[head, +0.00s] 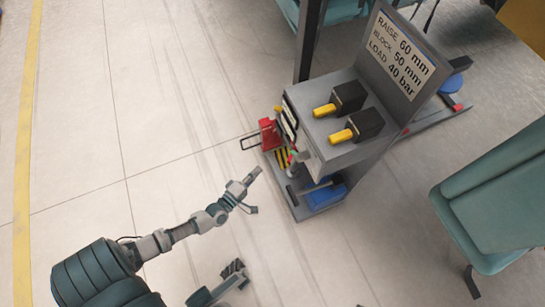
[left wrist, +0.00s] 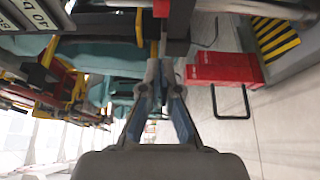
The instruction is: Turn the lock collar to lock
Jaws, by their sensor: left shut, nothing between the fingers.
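My left gripper (head: 254,180) is in front of the grey cart (head: 345,160), near its lower front left side, apart from it in the head view. In the left wrist view the left fingers (left wrist: 158,72) come together and are shut with nothing between them. A dark upright post with a red part (left wrist: 177,22) stands just beyond the fingertips; I cannot tell if they touch it. I cannot pick out the lock collar for certain in either view. My right gripper (head: 233,269) is low in the head view, over the floor; its finger opening is unclear.
A red block with a black wire handle (left wrist: 225,70) stands by the cart, near a yellow-black striped area (left wrist: 275,38). Two black blocks with yellow ends (head: 347,98) sit on the cart top before a sign (head: 400,55). A teal seat (head: 495,200) is at right.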

